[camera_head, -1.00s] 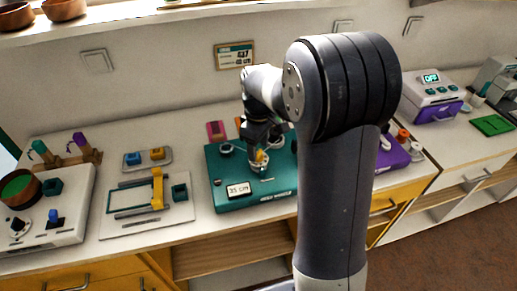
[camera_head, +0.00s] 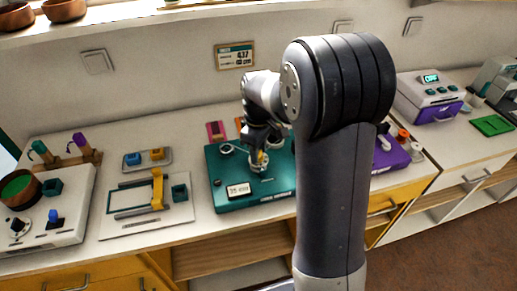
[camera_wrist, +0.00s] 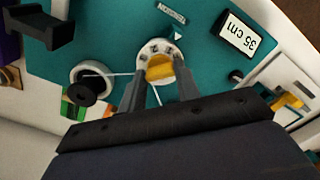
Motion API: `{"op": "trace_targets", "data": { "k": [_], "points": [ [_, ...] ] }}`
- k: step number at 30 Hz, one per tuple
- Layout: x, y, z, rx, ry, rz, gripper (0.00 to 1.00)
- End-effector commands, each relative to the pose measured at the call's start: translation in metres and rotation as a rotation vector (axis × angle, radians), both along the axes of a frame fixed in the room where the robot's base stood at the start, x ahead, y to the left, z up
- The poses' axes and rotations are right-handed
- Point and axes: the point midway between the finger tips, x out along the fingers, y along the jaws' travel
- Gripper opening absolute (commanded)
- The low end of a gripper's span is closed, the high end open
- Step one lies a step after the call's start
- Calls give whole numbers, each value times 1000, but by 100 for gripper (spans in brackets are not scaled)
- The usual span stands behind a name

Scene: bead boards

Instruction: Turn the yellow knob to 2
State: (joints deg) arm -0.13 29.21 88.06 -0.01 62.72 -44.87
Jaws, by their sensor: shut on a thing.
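The yellow knob (camera_wrist: 160,67) sits on a pale round dial on the teal board (camera_wrist: 115,30). In the wrist view my gripper (camera_wrist: 155,80) has a finger on each side of the knob and is shut on it. A white triangle mark lies on the board beside the dial. In the head view the knob (camera_head: 259,158) is partly hidden by my gripper (camera_head: 258,152). A white display (camera_head: 238,190) on the teal board reads 35 cm.
A black spool (camera_wrist: 88,87) with a white strand stands beside the dial on the board. A cutting board with a yellow bar (camera_head: 157,188) lies to the left. A purple device (camera_head: 392,156) stands to the right, behind my arm.

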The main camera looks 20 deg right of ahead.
Motion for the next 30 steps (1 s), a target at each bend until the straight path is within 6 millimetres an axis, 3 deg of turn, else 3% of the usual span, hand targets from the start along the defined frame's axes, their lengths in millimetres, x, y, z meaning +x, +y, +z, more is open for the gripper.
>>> {"op": "trace_targets", "data": {
  "k": [11, 30],
  "points": [
    [0, 0, 1, 0, 0, -67, 8],
    [0, 0, 1, 1, -1, -562, 8]
  ]
}}
